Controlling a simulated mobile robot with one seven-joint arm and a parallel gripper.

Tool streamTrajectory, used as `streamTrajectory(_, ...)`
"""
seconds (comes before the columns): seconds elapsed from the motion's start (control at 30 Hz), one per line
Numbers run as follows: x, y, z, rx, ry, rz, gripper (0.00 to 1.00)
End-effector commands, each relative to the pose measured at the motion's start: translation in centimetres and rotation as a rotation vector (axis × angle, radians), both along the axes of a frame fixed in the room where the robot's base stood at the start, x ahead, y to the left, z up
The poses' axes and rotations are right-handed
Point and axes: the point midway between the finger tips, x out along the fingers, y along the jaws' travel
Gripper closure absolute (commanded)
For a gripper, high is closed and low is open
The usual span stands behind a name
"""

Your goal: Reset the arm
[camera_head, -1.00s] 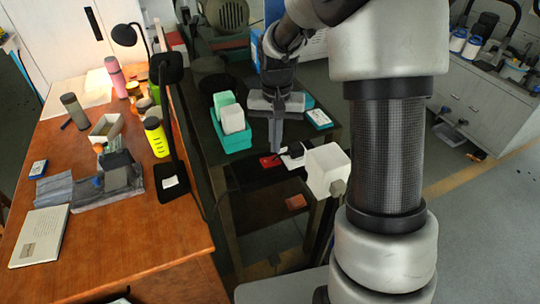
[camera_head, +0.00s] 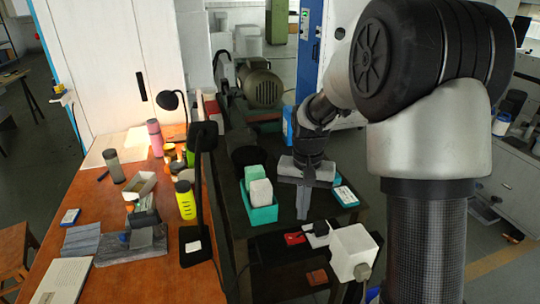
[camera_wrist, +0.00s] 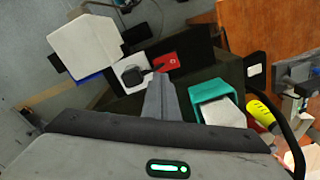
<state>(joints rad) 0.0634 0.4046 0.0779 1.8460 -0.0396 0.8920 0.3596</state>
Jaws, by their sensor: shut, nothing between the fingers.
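My gripper (camera_head: 303,203) points down over the dark workbench in the middle of the head view. Its fingers are together with nothing between them. In the wrist view my gripper (camera_wrist: 161,88) shows as closed grey fingers at the middle. A teal bin (camera_head: 262,216) with pale blocks (camera_head: 260,191) in it stands just left of the gripper, apart from it. It also shows in the wrist view (camera_wrist: 207,88). A red item (camera_head: 294,239) and a black item on a white base (camera_head: 318,230) lie below the fingers. What they are is unclear.
A white box (camera_head: 352,251) stands in front of the bench's right side. A white and teal packet (camera_head: 346,196) lies right of the gripper. An orange desk (camera_head: 130,265) with a black lamp stand (camera_head: 196,245), yellow bottle (camera_head: 186,202) and several items fills the left. Grey floor is open at right.

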Motion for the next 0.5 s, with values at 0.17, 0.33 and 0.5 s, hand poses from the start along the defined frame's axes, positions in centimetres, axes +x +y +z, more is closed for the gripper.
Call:
streamTrajectory(0.17, -1.4, 0.0, 3.7, -0.008, -0.052, 0.031, 1.00)
streamTrajectory(0.33, -6.0, -0.1, 10.3, -0.027, -0.163, 0.103, 1.00)
streamTrajectory(0.5, -11.9, -0.1, 15.2, -0.046, -0.281, 0.181, 1.00)
